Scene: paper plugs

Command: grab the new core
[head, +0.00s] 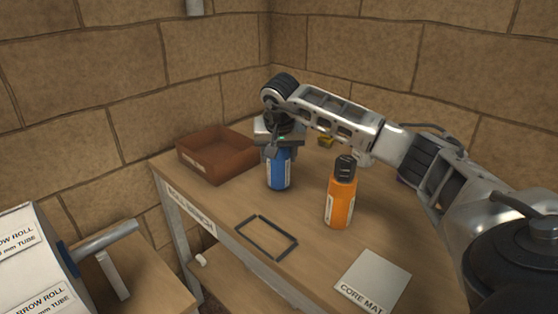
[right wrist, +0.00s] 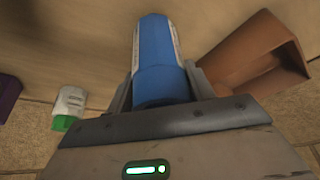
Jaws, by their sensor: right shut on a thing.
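My right gripper (head: 279,147) is shut on the upper part of a blue bottle (head: 279,172) with a white label. The bottle is upright at the back of the table; I cannot tell whether its base touches the top. In the right wrist view the blue bottle (right wrist: 160,62) sits between the two fingers. No thing in view is plainly a new core. A pale square mat (head: 372,280) marked "CORE MAT" lies bare at the table's front right. My left gripper is not in view.
An orange bottle (head: 341,195) with a dark cap stands right of the blue one. A brown tray (head: 215,165) is at the back left. A dark rectangular frame (head: 266,238) lies near the front edge. A white bottle with a green cap (right wrist: 68,108) shows in the wrist view.

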